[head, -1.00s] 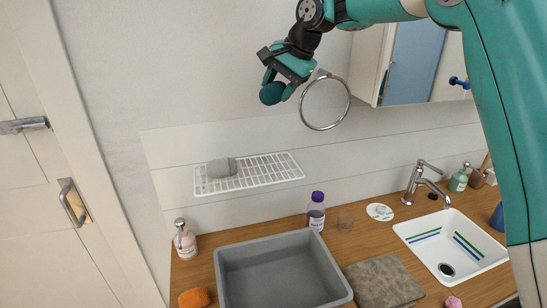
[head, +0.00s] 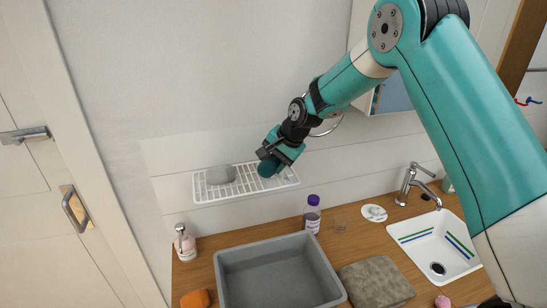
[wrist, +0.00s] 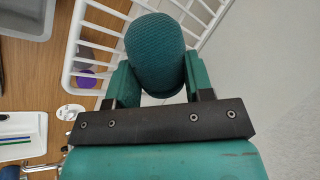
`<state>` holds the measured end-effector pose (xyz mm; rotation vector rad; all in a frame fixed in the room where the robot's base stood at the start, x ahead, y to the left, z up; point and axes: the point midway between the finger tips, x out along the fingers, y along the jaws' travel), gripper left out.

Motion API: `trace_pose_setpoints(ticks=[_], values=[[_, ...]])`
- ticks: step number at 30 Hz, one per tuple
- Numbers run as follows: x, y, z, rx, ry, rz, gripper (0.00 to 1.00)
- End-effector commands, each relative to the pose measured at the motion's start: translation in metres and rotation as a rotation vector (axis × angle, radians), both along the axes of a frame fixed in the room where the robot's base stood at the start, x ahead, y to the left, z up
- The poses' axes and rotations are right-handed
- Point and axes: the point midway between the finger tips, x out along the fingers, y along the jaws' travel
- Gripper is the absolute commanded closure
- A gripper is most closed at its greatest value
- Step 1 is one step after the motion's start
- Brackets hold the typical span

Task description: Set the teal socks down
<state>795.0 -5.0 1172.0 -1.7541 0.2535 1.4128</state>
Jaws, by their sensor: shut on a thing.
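The teal socks (wrist: 155,52) are a rolled, knitted bundle held between the two fingers of my gripper (wrist: 160,80) in the wrist view. In the head view my gripper (head: 273,158) is shut on the socks (head: 266,168), at the right part of the white wire shelf (head: 240,186). The shelf's bars also show behind the socks in the wrist view (wrist: 88,50). I cannot tell whether the socks touch the shelf.
A grey rolled bundle (head: 221,174) lies on the shelf's left part. Below are a grey basin (head: 280,240), a purple-capped bottle (head: 312,214), a folded towel (head: 375,282), a pink soap bottle (head: 185,243) and the sink (head: 440,240). A towel ring (head: 330,128) hangs at right.

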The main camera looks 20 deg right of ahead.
Motion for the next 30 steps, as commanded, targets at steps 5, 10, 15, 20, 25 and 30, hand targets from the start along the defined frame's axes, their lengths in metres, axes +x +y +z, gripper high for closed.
trace_pose_setpoints(ticks=[5,10,15,20,25,30], values=[[0.000,0.000,0.000,0.000,-0.001,0.000,0.76],[0.000,0.000,-0.005,0.001,-0.001,0.000,0.76],[0.000,0.000,-0.003,0.001,-0.001,0.000,0.42],[0.000,0.000,-0.002,0.001,-0.001,0.000,0.42],[-0.003,-0.005,0.012,0.002,-0.005,-0.001,0.42],[-0.016,-0.018,0.042,0.001,-0.007,-0.002,0.42]])
